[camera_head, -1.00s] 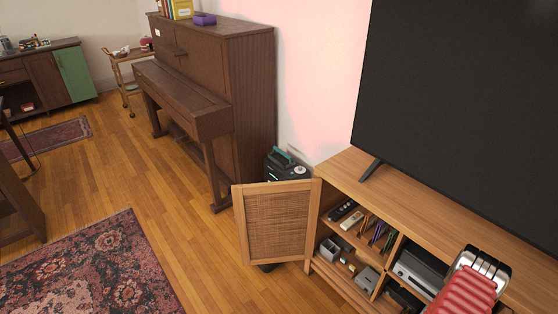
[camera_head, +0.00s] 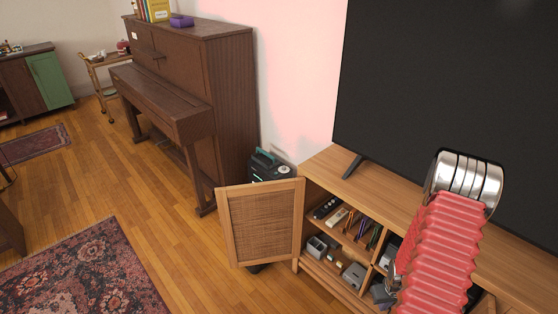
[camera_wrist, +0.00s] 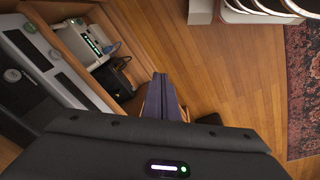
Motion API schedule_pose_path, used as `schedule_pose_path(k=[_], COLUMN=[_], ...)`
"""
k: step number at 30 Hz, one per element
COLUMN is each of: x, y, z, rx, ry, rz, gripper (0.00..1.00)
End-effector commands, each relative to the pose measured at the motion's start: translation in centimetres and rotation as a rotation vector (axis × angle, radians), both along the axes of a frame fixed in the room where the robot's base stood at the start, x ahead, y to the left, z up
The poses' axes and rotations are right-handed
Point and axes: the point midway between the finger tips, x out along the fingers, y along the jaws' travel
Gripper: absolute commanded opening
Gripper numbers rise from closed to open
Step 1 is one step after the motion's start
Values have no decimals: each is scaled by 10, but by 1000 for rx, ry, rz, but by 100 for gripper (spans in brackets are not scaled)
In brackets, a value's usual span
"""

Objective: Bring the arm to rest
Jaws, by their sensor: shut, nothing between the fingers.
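My arm, with a red ribbed sleeve and a silver ringed joint, stands up at the right of the head view, in front of the wooden TV cabinet (camera_head: 320,170). My gripper (camera_wrist: 160,80) shows in the wrist view as dark fingers together beyond its broad black body, with nothing held. The fingers point past the cabinet's open shelves (camera_wrist: 75,55) toward the wood floor. In the head view the fingers cannot be made out behind the arm.
The cabinet's woven door (camera_head: 262,224) stands open. A large black TV (camera_head: 440,95) is on top, close behind the arm. A piano (camera_head: 205,85) stands at the back. A patterned rug (camera_head: 75,275) lies on the left. Wood floor (camera_head: 165,215) between is clear.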

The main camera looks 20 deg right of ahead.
Motion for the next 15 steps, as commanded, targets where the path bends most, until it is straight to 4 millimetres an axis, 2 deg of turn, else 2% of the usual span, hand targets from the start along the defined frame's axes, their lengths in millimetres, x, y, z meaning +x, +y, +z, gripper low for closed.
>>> schedule_pose_path(k=[1,15], x=[3,10], y=[3,48], z=[15,128], rx=[-1,21], ry=[10,104], rz=[-8,-102], gripper=[0,0])
